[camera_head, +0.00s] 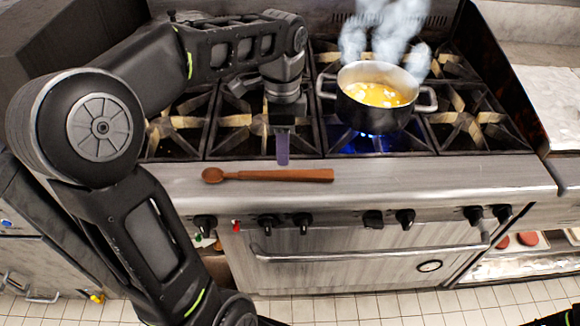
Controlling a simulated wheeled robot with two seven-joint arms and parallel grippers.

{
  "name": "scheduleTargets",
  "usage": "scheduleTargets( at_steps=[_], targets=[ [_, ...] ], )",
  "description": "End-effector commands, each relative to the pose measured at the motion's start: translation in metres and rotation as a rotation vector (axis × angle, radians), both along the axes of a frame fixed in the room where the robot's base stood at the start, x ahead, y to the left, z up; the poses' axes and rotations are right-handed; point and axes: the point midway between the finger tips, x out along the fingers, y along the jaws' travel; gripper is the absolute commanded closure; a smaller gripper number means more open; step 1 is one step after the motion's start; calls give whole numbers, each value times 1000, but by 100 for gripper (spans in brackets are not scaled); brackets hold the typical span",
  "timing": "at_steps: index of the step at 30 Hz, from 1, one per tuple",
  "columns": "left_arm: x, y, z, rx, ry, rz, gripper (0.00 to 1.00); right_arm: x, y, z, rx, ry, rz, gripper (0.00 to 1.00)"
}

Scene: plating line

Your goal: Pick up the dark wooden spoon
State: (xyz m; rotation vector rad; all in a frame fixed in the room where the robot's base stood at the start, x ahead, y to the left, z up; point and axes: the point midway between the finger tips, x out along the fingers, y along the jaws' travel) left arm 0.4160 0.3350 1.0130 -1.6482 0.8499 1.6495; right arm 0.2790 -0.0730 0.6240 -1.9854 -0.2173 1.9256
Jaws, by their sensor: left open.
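The dark wooden spoon (275,175) lies flat on the front ledge of the stove (420,180), its bowl to the left and its handle to the right. My left gripper (282,160) points down just above and behind the middle of the spoon's handle, with a purple fingertip showing. It holds nothing that I can see. The gap between its fingers is hard to see from this angle. My right gripper is not visible; only a dark bit of what may be my right arm shows at the bottom right corner.
A steaming pot (368,113) of yellow soup stands on a burner with a blue flame (370,134), right of my left gripper. Black burner grates surround it. Knobs (405,217) and an oven handle (370,255) line the stove front. The ledge right of the spoon is clear.

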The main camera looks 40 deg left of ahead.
Motion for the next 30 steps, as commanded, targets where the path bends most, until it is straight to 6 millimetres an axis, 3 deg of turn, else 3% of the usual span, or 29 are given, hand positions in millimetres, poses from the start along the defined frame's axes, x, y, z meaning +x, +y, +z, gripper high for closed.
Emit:
scheduleTargets(
  at_steps=[6,14,25,30],
  targets=[
    [0,0,-2,-1,1,0,53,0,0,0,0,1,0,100],
    [-1,0,-25,0,1,0,53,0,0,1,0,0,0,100],
    [0,0,-30,-1,1,0,53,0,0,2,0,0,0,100],
    [-3,-1,-51,-2,5,0,53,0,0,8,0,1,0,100]
  ],
)
